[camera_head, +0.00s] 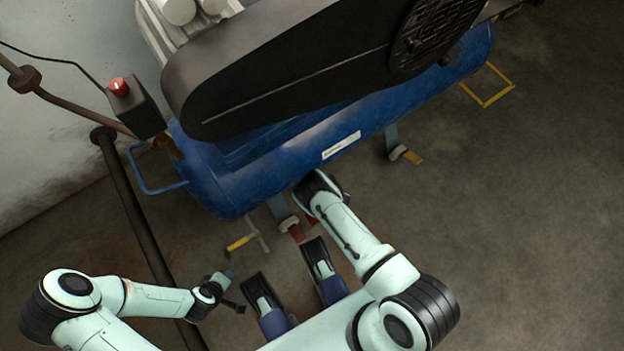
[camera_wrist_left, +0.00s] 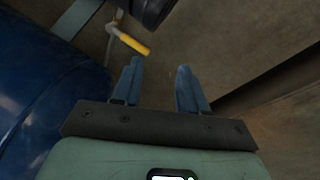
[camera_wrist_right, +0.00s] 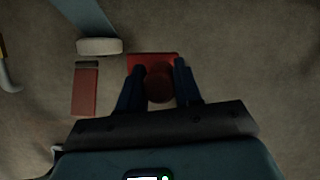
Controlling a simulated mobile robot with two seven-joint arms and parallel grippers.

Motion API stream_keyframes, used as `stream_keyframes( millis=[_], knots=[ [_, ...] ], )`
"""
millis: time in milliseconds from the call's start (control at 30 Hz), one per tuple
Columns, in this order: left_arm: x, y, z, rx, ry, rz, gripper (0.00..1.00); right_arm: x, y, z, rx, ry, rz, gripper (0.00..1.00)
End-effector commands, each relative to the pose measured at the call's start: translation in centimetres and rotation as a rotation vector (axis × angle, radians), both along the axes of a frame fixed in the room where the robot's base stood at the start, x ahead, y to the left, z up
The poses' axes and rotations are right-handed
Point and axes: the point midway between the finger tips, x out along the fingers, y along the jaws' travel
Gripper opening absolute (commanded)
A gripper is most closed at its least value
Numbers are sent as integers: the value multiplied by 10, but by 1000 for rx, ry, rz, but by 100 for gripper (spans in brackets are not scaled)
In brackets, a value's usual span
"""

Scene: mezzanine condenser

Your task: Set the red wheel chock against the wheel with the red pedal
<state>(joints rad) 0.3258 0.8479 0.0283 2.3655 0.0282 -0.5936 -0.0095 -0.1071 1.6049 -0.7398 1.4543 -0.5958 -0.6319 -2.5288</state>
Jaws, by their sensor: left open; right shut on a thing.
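The wheel (camera_wrist_right: 99,46) is a pale roller at the foot of a blue-grey leg in the right wrist view; it also shows under the blue tank in the head view (camera_head: 289,223). The red pedal (camera_wrist_right: 85,90) sticks out from beside this wheel. My right gripper (camera_wrist_right: 158,75) is shut on the round dark red knob of the red chock (camera_wrist_right: 138,61). The chock is just right of the wheel, near its edge; I cannot tell whether they touch. My left gripper (camera_head: 228,276) is open and empty, low on the left; its fingers show in the left wrist view (camera_wrist_left: 158,75).
A blue compressor tank (camera_head: 235,180) with a black belt guard (camera_head: 290,75) overhangs the area. A yellow-handled tool (camera_head: 238,243) lies left of the wheel. Another wheel (camera_head: 397,152) has an orange pedal. A dark pipe (camera_head: 135,215) runs at left.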

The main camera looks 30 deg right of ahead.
Motion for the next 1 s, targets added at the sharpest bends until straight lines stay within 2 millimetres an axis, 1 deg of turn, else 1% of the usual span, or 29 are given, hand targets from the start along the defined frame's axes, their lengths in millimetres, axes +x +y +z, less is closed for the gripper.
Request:
stream_keyframes(
  millis=[33, 100, 200, 300, 467, 567, 600, 733, 833, 1000],
  knots=[
    [-16, 1, -18, -4, 51, 1, 43, 0, 0, -19, 2, -1, -1, 0],
    [-30, 3, -29, -7, 100, 4, 43, 1, 0, -33, 1, 0, -3, 0],
    [-47, 5, -42, -10, 156, 7, 43, 1, 0, -49, 0, -2, -2, 0],
    [-59, 7, -50, -13, 195, 10, 43, 1, 0, -61, 1, -2, -2, 0],
    [-68, 8, -55, -15, 226, 13, 43, 4, 1, -66, 1, -4, -2, 0],
    [-79, 9, -63, -17, 260, 16, 43, 17, 3, -67, 1, -7, -2, 0],
    [-85, 10, -68, -19, 283, 18, 43, 25, 5, -66, 2, -10, -2, 0],
    [-107, 13, -79, -23, 356, 26, 43, 45, 9, -66, 2, -9, -3, 0],
    [-118, 14, -83, -27, 392, 29, 43, 41, 9, -76, 1, -2, -3, 0],
    [-123, 14, -83, -28, 407, 31, 43, 41, 9, -77, 1, -5, -2, 0]
  ],
)
